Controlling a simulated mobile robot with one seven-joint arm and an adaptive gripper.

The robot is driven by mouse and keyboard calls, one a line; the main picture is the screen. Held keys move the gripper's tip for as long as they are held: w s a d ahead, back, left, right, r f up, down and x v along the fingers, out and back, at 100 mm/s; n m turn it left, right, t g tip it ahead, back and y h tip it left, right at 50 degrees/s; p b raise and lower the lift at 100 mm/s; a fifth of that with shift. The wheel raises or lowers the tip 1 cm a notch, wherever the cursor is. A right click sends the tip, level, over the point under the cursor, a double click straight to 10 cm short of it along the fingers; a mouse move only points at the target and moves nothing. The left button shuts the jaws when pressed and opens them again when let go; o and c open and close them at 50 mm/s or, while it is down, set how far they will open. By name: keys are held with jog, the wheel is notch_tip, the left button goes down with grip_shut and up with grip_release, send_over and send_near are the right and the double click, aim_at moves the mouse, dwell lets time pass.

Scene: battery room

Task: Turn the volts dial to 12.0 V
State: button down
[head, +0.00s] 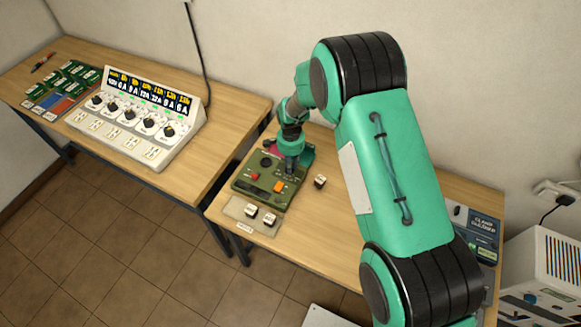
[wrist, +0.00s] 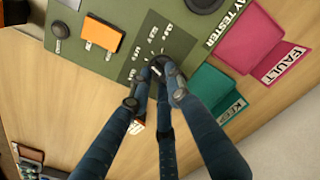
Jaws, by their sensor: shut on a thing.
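The green battery tester (head: 247,188) lies on the near wooden table, with an orange panel (head: 279,186) and a red knob (head: 254,176) on its face. In the wrist view the tester (wrist: 110,62) fills the upper left. A small black dial (wrist: 157,70), ringed by white printed marks, sits near its edge beside the teal KEEP pad. The marks are too small to read, and the dial's pointer is mostly hidden by the fingers. My gripper (wrist: 155,84) is shut on this dial from above. In the head view my gripper (head: 291,164) hides the dial.
The magenta FAULT pad (wrist: 248,40) and teal KEEP pad (wrist: 217,88) lie beside the tester. A small dark-and-white block (head: 320,181) stands to its right. Two more blocks stand on a tray (head: 237,208) in front. A white charger (head: 113,133) stands on the left table.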

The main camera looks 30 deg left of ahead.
jog(key=shift+w+n+b, duration=0.1)
jog(key=shift+n+b, duration=0.3)
jog(key=shift+n, duration=1.2)
jog(key=shift+r, duration=0.1)
jog(key=c, duration=1.6)
grip_release()
jog(key=shift+c, duration=0.2)
jog(key=shift+r, duration=0.1)
notch_tip(320, 180, up, 12)
